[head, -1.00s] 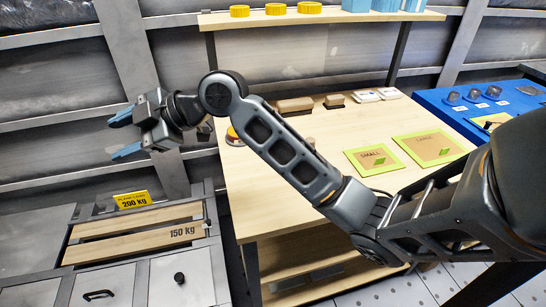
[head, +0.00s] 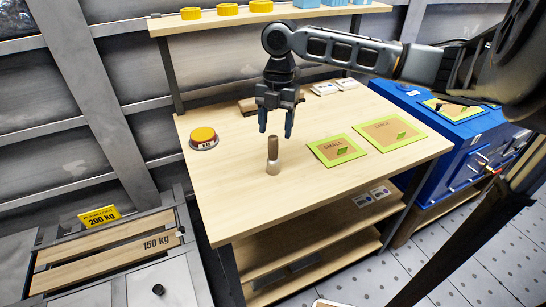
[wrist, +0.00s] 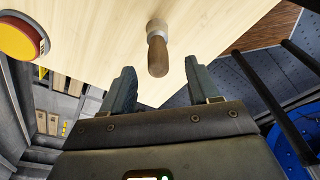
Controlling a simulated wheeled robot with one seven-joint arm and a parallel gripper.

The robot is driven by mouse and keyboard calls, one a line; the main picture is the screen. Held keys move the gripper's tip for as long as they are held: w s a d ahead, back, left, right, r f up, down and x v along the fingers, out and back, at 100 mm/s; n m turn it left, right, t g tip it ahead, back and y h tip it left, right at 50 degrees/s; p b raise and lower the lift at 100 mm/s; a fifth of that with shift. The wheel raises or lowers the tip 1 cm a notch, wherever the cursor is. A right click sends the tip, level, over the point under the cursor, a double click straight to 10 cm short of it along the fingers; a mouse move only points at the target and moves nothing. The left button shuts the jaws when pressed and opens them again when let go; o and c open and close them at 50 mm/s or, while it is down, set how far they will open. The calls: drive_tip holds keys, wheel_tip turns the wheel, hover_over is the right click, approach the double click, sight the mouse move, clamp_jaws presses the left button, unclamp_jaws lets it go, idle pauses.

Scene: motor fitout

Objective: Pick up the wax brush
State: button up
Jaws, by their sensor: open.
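A small brush with a brown wooden handle and a pale grey round base, which I take for the wax brush (head: 273,154), stands upright on the wooden workbench (head: 225,180). My gripper (head: 276,128) points down above it, fingers apart and empty. In the head view the fingertips hang a little above and behind the handle's top. In the wrist view the brush (wrist: 157,55) lies between and beyond the two fingers of my gripper (wrist: 158,80), its handle end toward me. The jaws do not touch it.
A yellow-topped round button (head: 203,138) is left of the brush. Green-edged SMALL (head: 337,149) and LARGE (head: 390,133) mats lie to the right. A wooden block (head: 250,105) is behind my gripper. A shelf (head: 230,20) with yellow containers runs above the back.

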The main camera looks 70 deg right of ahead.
sight(272, 160)
drive_tip(key=f, duration=0.3)
drive_tip(key=a+f+p, duration=0.1)
drive_tip(key=f, duration=0.2)
drive_tip(key=shift+w+a+f, duration=0.15)
drive_tip(key=shift+w, duration=0.05)
drive_tip(key=shift+c, duration=0.2)
drive_tip(key=c, duration=1.1)
